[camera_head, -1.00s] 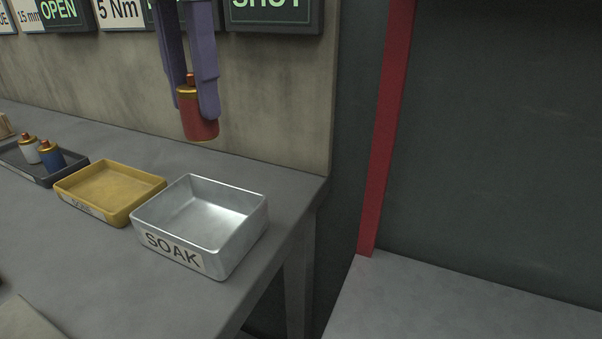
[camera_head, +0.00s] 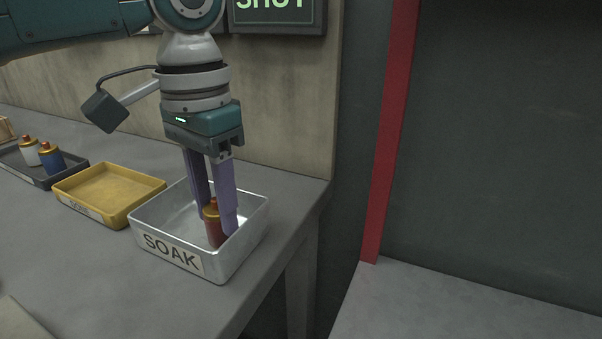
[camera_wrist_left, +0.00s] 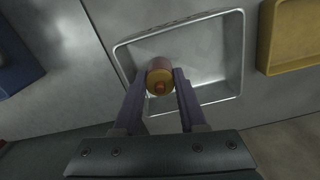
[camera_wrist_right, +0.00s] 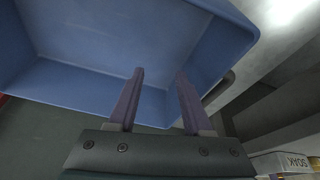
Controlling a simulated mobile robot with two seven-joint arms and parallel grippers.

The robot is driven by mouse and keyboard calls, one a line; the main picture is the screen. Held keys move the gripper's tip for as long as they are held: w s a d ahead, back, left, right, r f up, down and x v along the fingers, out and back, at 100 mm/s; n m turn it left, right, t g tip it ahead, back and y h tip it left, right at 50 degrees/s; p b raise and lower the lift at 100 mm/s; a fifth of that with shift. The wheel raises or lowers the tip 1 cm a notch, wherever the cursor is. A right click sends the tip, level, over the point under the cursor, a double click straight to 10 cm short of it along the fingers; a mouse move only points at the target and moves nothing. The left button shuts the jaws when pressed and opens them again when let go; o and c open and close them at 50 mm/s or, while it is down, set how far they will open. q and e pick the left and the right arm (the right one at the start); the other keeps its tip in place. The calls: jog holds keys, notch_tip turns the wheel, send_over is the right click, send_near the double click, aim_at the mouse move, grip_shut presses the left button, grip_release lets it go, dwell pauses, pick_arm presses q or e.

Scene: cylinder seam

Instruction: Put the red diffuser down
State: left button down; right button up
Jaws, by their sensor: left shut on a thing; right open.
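The red diffuser (camera_head: 213,228), a red cylinder with a gold top, stands upright inside the silver SOAK tray (camera_head: 172,252) in the head view. My left gripper (camera_head: 222,222) points down into the tray with its fingers shut on the diffuser. The left wrist view shows the diffuser's gold top (camera_wrist_left: 160,80) between the fingers, near one wall of the tray (camera_wrist_left: 236,50). Whether its base touches the tray floor is hidden. My right gripper (camera_wrist_right: 160,75) is open and empty in its wrist view, in front of a blue bin (camera_wrist_right: 90,85).
A yellow tray (camera_head: 135,214), empty, sits left of the SOAK tray. A dark tray (camera_head: 32,178) farther left holds a white diffuser (camera_head: 29,152) and a blue diffuser (camera_head: 52,160). The bench's right edge is close to the SOAK tray.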

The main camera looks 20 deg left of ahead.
aim_at(216, 207)
pick_arm(q)
jog(key=shift+f, duration=0.1)
jog(key=c, duration=0.8)
grip_release()
jog(key=shift+o, duration=0.2)
notch_tip(216, 207, up, 12)
jog(key=p, duration=0.1)
jog(key=shift+p, duration=0.3)
